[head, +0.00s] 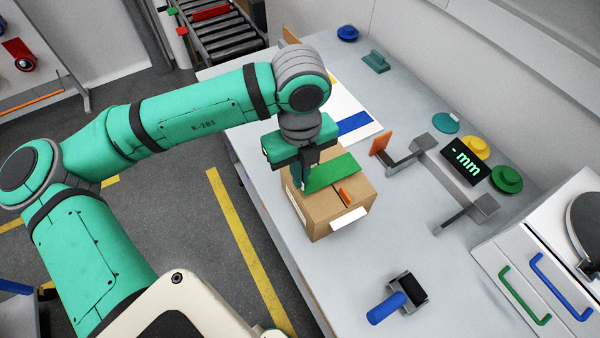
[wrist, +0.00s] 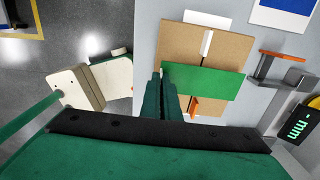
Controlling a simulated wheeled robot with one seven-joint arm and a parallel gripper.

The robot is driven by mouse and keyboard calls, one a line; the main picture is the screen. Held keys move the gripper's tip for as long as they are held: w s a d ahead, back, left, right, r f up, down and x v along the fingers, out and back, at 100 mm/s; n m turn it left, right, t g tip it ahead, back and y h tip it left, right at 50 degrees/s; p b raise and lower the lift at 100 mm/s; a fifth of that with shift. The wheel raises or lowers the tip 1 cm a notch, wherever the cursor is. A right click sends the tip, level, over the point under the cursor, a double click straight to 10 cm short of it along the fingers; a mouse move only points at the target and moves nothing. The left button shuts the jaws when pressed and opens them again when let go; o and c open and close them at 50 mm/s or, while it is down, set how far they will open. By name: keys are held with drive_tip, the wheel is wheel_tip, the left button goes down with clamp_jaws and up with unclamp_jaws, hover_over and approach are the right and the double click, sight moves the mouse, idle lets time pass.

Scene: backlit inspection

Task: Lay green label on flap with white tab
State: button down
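A brown cardboard box (head: 318,212) stands on the light grey table below my gripper. In the wrist view its far flap (wrist: 180,45) carries a narrow white tab (wrist: 207,42); its near flap has an orange tab (wrist: 193,107). The green label (head: 334,172) is a flat strip stretching right from my gripper across the box top; in the wrist view (wrist: 215,83) it covers the middle, between the tabs. My gripper (wrist: 161,75) is shut on the label's left end, at the box's left side. Whether the label touches the box I cannot tell.
A blue-handled tool (head: 387,308) lies in front. A white sheet with a blue patch (head: 356,123) lies behind.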

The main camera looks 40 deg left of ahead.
drive_tip(key=shift+f, duration=1.1)
drive_tip(key=c, duration=1.9)
unclamp_jaws()
drive_tip(key=shift+c, duration=0.2)
wheel_tip(320, 180, up, 11)
drive_tip(key=shift+f, duration=0.1)
